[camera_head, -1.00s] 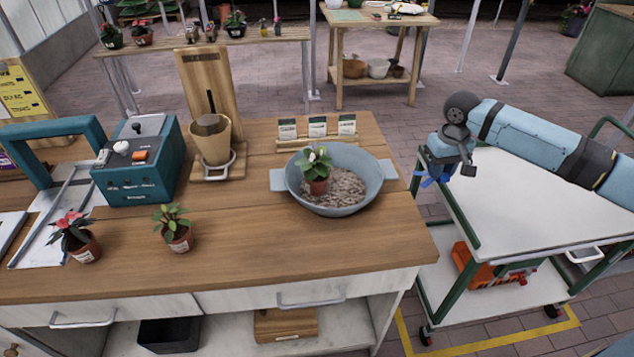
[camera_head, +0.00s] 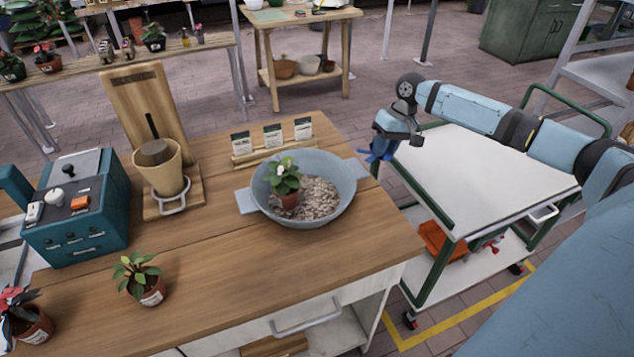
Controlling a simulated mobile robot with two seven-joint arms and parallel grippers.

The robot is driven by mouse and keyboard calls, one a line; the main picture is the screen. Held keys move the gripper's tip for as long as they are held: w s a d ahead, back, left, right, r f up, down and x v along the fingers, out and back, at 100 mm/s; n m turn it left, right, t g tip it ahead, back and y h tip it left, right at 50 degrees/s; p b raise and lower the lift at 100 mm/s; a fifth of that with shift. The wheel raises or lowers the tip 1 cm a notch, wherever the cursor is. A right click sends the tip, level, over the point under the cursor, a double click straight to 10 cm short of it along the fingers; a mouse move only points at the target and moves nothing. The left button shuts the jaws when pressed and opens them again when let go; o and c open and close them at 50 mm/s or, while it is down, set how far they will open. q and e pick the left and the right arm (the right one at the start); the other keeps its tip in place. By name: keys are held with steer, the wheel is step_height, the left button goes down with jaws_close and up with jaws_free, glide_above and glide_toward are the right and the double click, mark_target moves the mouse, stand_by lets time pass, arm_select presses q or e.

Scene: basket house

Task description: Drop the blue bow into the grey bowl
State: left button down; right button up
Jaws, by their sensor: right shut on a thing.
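The blue bow (camera_head: 376,152) is held in my right gripper (camera_head: 382,148), beyond the bench's right end and above the floor beside the white cart. The gripper is shut on it and hides part of it. The grey bowl (camera_head: 335,205) stands on the wooden bench to the left of the gripper, apart from it. The bowl holds gravel and a small potted plant with a white flower (camera_head: 287,180). My left gripper is not in view.
The wooden bench (camera_head: 230,265) also carries seed packets on a stand (camera_head: 272,140), a wooden pot holder (camera_head: 160,165), a teal box (camera_head: 75,215) and potted plants (camera_head: 140,280). A white-topped cart (camera_head: 475,175) stands right of the bench. The bench front is mostly clear.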

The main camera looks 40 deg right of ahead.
steer(key=w+a, duration=0.1)
steer(key=a, duration=0.4)
steer(key=w+a+p, duration=0.1)
steer(key=a, duration=0.4)
steer(key=w+a+f, duration=0.1)
steer(key=a, duration=0.3)
steer(key=shift+w+a+p, duration=0.35)
steer(key=shift+a+p, duration=0.05)
glide_above(320, 196)
steer(key=d, duration=0.1)
steer(key=f, duration=0.5)
steer(key=shift+s+d, duration=0.15)
steer(key=shift+s, duration=0.05)
steer(key=shift+w+a+r+h+p, duration=0.2)
steer(key=shift+a+r+h+p, duration=0.15)
steer(key=shift+r+h+p, duration=0.3)
steer(key=shift+w+a+f+g+h+p, duration=0.15)
steer(key=shift+a+g+h+p, duration=0.25)
steer(key=shift+h, duration=0.75)
steer(key=shift+f, duration=0.3)
steer(key=shift+d+f, duration=0.15)
steer(key=shift+f, duration=0.3)
steer(key=shift+f+p, duration=0.1)
steer(key=shift+p, duration=0.2)
